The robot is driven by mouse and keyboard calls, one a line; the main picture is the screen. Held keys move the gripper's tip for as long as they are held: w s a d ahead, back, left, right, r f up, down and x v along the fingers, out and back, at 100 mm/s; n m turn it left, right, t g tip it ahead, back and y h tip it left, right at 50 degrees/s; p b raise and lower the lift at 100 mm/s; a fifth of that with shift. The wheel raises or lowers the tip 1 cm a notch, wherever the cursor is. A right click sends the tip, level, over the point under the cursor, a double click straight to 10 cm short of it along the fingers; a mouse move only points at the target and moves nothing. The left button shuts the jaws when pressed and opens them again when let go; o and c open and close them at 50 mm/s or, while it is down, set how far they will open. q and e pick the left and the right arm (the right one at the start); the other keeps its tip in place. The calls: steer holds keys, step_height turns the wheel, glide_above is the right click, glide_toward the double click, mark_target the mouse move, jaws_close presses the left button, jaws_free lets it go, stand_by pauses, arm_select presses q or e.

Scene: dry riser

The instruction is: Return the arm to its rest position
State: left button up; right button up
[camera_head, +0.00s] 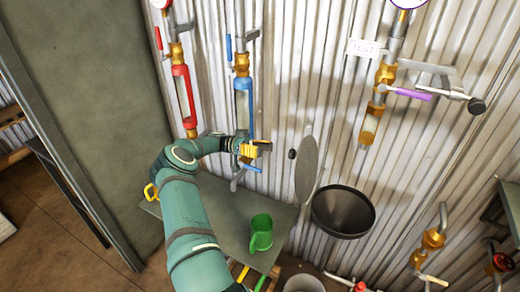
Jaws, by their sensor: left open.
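My left arm (188,220) reaches up from the bottom of the view, over a grey table. My left gripper (262,148), yellow and dark, is at the arm's end, in front of the lower end of the blue-framed pipe (243,105). It is open, and I see nothing held in it. Whether it touches the pipe or the blue handle (238,178) below it, I cannot tell. My right gripper is not in view.
A green mug (261,233) stands on the grey table (225,205). A red-framed pipe (184,98) and a pipe with a purple handle (411,94) are on the corrugated wall. A dark open bin (343,222) has a round grey lid (306,170) beside it.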

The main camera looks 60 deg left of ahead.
arm_select(q)
steer(key=shift+s+a+f, duration=0.15)
steer(key=shift+s+a, duration=0.2)
steer(key=shift+a, duration=0.2)
stand_by(0.4)
